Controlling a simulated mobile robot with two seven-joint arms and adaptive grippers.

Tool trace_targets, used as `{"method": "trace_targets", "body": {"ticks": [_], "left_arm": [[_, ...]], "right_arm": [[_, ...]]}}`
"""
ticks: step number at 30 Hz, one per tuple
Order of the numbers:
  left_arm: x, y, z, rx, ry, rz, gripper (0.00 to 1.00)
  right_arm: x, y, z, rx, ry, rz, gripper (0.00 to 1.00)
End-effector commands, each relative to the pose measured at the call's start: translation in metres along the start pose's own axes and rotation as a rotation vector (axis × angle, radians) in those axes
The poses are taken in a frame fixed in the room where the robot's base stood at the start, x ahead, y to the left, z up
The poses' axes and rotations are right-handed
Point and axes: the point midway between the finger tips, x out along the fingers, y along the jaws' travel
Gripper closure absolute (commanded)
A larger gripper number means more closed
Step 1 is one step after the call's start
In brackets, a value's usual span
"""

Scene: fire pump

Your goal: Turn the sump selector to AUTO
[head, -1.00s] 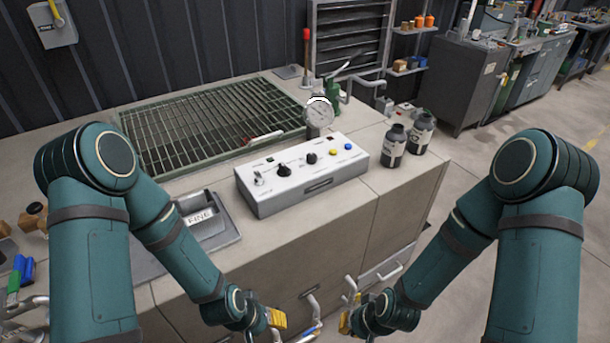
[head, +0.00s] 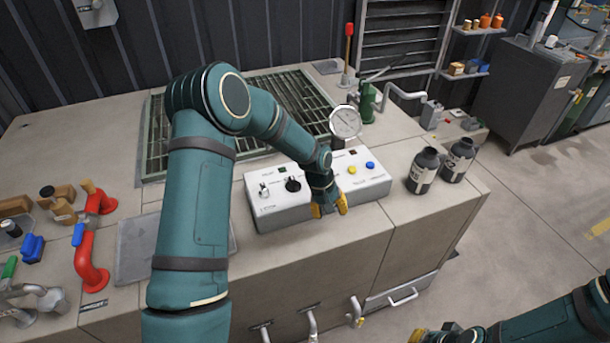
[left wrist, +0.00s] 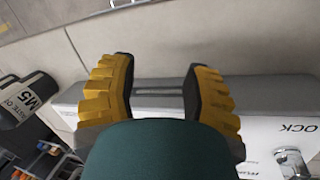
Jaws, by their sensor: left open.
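The white control box (head: 275,215) stands on the bench top, with a chrome key-like switch (head: 264,190), a black selector knob (head: 292,184), a yellow button (head: 352,170) and a blue button (head: 370,165). Its labels are too small to read, so I cannot tell which control is the sump selector. My left gripper (head: 330,208) is open and empty at the box's front edge; its wrist hides the middle of the panel. In the left wrist view, the open fingers (left wrist: 158,90) straddle the slot on the box's front. My right gripper (head: 420,336) shows only partly at the bottom edge.
A pressure gauge (head: 345,122) stands behind the box. Two dark bottles (head: 424,170) (head: 458,160) stand to its right. Bench top between box and bottles is clear.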

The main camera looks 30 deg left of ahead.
Motion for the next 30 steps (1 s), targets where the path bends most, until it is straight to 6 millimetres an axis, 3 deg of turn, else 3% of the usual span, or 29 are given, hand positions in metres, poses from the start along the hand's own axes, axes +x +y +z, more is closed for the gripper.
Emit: {"method": "trace_targets", "body": {"ticks": [1, 6, 9, 12, 15, 19, 30], "left_arm": [[-0.030, -0.008, -0.029, -0.053, 0.021, -0.034, 0.52], [-0.108, -0.043, -0.084, -0.228, 0.053, -0.154, 0.52], [-0.140, -0.059, -0.100, -0.306, 0.067, -0.204, 0.52], [-0.157, -0.068, -0.107, -0.350, 0.075, -0.231, 0.52], [-0.159, -0.072, -0.108, -0.365, 0.076, -0.242, 0.52], [-0.144, -0.076, -0.108, -0.366, 0.073, -0.242, 0.52], [-0.075, -0.092, -0.110, -0.363, 0.072, -0.240, 0.52]], "right_arm": [[-0.005, -0.002, -0.001, 0.001, 0.002, 0.000, 1.00], [-0.012, -0.004, -0.004, 0.003, 0.006, 0.000, 1.00], [-0.014, -0.004, -0.004, 0.003, 0.007, 0.000, 1.00], [-0.015, -0.005, -0.005, 0.003, 0.008, 0.000, 1.00], [-0.015, -0.005, -0.005, 0.003, 0.008, 0.000, 1.00], [-0.014, -0.004, -0.005, 0.003, 0.008, 0.000, 1.00], [-0.012, -0.004, -0.004, 0.003, 0.007, 0.000, 1.00]]}}
